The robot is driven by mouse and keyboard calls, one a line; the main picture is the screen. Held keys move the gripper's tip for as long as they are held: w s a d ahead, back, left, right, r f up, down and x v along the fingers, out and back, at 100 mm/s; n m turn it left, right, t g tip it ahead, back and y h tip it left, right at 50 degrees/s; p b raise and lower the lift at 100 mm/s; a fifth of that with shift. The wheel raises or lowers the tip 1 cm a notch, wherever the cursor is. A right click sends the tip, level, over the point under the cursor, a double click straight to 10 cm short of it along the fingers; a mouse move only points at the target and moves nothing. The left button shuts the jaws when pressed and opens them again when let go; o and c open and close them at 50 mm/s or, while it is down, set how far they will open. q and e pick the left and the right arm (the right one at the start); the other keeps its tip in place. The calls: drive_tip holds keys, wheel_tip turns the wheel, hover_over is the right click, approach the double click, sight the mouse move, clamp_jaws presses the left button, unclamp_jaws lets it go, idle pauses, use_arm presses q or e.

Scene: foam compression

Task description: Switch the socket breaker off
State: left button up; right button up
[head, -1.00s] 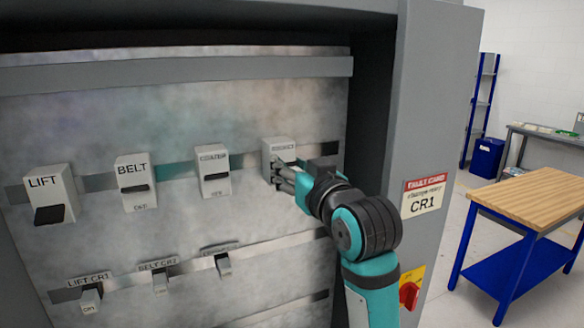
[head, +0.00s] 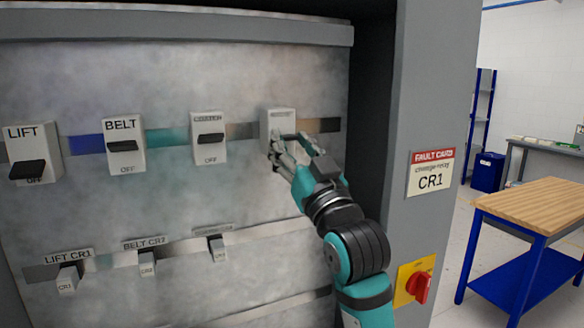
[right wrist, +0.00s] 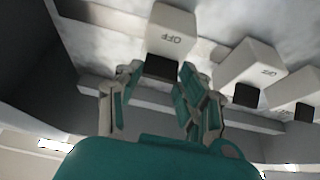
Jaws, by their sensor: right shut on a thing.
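The fourth breaker (head: 280,118) in the top row is a white block on the cabinet's back panel; its label is too small to read clearly. My right gripper (head: 287,142) is at the front of this breaker, reaching in from the lower right. In the right wrist view its two fingers (right wrist: 160,75) stand either side of the breaker's dark lever (right wrist: 164,69), shut on it. The white body above the lever carries the word OFF (right wrist: 172,38). The fingers partly cover the lever in the head view. My left gripper is not in view.
LIFT (head: 32,148), BELT (head: 125,142) and a third breaker (head: 209,138) stand to the left. Smaller relays (head: 147,262) sit below. The cabinet's right post (head: 430,120) bears a fault card (head: 431,172) and a red rotary switch (head: 420,287). A wood-topped table (head: 535,203) stands outside.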

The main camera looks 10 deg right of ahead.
drive_tip(key=shift+f+t+y+b, duration=0.35)
drive_tip(key=shift+t+b, duration=0.65)
drive_tip(key=shift+b, duration=0.35)
drive_tip(key=o, duration=1.2)
drive_tip(key=shift+c, duration=0.2)
drive_tip(key=shift+f, duration=0.1)
drive_tip(key=v, duration=1.1)
drive_tip(key=shift+s, duration=0.4)
drive_tip(key=shift+f, duration=0.15)
